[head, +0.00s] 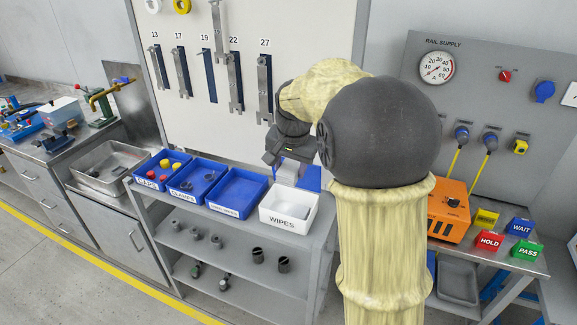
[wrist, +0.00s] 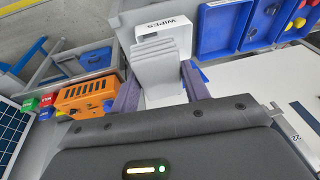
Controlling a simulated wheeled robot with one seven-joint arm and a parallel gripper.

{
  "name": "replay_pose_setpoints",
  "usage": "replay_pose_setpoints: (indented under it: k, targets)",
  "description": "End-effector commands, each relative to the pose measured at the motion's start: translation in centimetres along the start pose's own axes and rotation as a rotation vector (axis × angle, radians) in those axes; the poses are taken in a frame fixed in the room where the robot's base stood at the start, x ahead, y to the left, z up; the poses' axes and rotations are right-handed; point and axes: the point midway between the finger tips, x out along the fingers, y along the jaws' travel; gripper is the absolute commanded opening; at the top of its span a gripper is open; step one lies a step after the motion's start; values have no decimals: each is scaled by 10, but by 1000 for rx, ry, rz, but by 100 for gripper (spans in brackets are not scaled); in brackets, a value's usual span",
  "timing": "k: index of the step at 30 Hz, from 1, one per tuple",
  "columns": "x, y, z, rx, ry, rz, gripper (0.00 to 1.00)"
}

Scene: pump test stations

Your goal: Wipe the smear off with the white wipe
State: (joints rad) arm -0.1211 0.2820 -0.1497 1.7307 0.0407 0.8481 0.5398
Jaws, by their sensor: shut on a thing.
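My gripper (wrist: 160,76) is shut on the white wipe (wrist: 158,58), which shows as pale layered folds between the two fingers in the wrist view. In the head view my gripper (head: 291,172) is above the white bin labelled WIPES (head: 288,223), with the pale wipe (head: 288,172) partly visible under it. The bin also shows in the wrist view (wrist: 167,22), just beyond the wipe. I cannot make out a smear in either view.
Blue bins (head: 236,191) stand left of the wipes bin on the grey cart (head: 163,211). A tool board (head: 290,40) rises behind. At right, an orange unit (head: 452,206) and coloured blocks (head: 489,241) sit on a bench under the gauge panel (head: 500,85).

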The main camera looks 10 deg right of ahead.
Motion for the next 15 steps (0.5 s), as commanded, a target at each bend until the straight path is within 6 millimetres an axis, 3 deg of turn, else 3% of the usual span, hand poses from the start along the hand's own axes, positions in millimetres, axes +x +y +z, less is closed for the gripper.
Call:
replay_pose_setpoints:
  k: [8,15]
  targets:
    - [27,7,13,-53,-11,-12,28]
    - [70,17,32,-134,-26,-31,28]
